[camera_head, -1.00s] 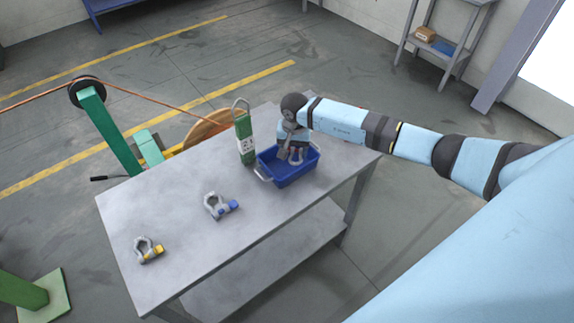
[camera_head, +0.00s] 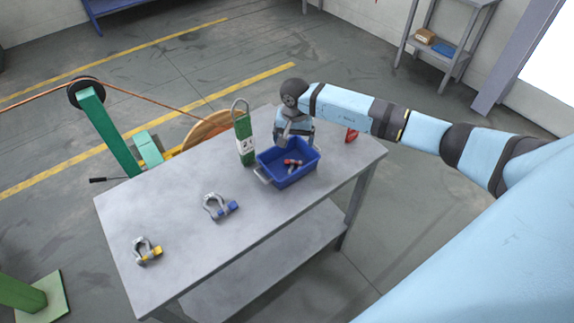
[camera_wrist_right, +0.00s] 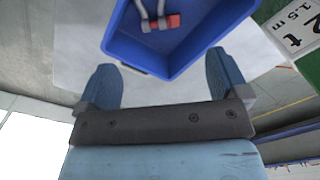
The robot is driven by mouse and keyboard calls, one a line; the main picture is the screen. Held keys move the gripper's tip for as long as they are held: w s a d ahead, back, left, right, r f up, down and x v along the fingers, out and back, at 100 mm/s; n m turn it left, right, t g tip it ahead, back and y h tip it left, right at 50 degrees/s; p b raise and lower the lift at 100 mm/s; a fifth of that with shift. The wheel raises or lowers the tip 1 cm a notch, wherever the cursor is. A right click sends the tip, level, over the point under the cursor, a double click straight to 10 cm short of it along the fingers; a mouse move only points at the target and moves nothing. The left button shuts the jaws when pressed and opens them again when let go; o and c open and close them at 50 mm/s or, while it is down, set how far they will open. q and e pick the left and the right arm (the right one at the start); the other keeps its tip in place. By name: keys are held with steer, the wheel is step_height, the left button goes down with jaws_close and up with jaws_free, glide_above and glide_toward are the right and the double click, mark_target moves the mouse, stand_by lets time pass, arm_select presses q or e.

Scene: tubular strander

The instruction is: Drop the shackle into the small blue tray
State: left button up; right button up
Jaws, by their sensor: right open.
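The small blue tray (camera_head: 303,171) stands near the right end of the grey table, with a metal handle at its left. A shackle with a red pin (camera_head: 292,163) lies on the tray floor. In the right wrist view, its grey legs and red pin (camera_wrist_right: 162,23) show inside the tray (camera_wrist_right: 185,62), and the rest is cut off. My right gripper (camera_head: 292,139) is at the tray's far edge, open and empty. Its two spread fingers (camera_wrist_right: 160,78) show in the wrist view, apart from the shackle. My left gripper is not in view.
A green tagged block (camera_head: 244,140) with a wire loop stands left of the tray. A blue-pin shackle (camera_head: 220,207) and a yellow-pin shackle (camera_head: 147,251) lie on the table (camera_head: 180,195). A red object (camera_head: 352,135) sits near the far right edge.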

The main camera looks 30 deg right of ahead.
step_height(320, 180, up, 9)
steer(key=b, duration=0.1)
steer(key=shift+r, duration=0.1)
stand_by(0.4)
